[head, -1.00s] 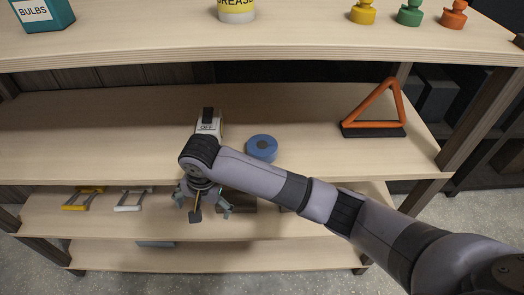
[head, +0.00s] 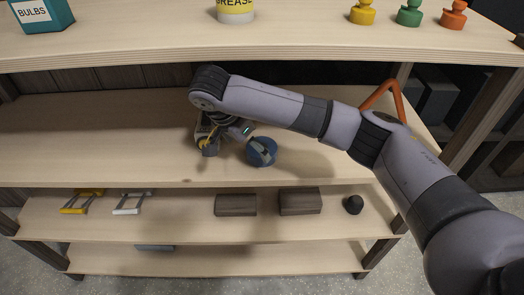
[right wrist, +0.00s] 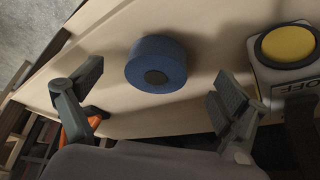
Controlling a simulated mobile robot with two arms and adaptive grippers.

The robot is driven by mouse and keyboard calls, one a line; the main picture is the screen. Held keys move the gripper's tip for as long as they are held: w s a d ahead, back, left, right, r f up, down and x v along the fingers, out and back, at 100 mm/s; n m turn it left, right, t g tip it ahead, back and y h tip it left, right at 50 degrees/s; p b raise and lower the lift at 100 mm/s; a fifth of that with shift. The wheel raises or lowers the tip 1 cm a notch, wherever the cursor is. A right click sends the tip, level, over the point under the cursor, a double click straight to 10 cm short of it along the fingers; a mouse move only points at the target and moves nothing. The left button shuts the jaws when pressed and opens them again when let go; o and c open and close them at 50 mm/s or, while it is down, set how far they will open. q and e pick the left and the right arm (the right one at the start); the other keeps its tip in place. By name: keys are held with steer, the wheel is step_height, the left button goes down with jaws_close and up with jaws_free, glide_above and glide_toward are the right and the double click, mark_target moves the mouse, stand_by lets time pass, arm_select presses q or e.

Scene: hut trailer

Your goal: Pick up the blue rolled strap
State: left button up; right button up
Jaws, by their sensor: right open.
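The blue rolled strap (head: 264,152) is a round blue roll with a dark centre, lying on the second shelf. The right gripper (right wrist: 161,94) is open and empty. My left gripper is not in view.
A white switch box (right wrist: 284,75) with a yellow button stands close to one finger. An orange triangular frame (head: 385,96) stands to the right, partly behind my arm. The upper shelf (head: 150,45) overhangs behind. Dark blocks (head: 236,205) and small frames (head: 131,202) lie on the shelf below.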

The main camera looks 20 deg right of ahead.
steer(key=shift+w+d+r, duration=0.1)
steer(key=shift+w+d, duration=0.4)
steer(key=shift+d, duration=0.35)
steer(key=d+f, duration=0.1)
steer(key=f, duration=0.1)
steer(key=w+d+f+p, duration=0.1)
steer(key=shift+w+d+f, duration=0.1)
steer(key=shift+d+f, duration=0.1)
steer(key=shift+f, duration=0.15)
steer(key=shift+w+d+f, duration=0.1)
steer(key=shift+w+f, duration=0.05)
steer(key=shift+f, duration=0.35)
steer(key=shift+c, duration=0.5)
steer(key=c, duration=1.3)
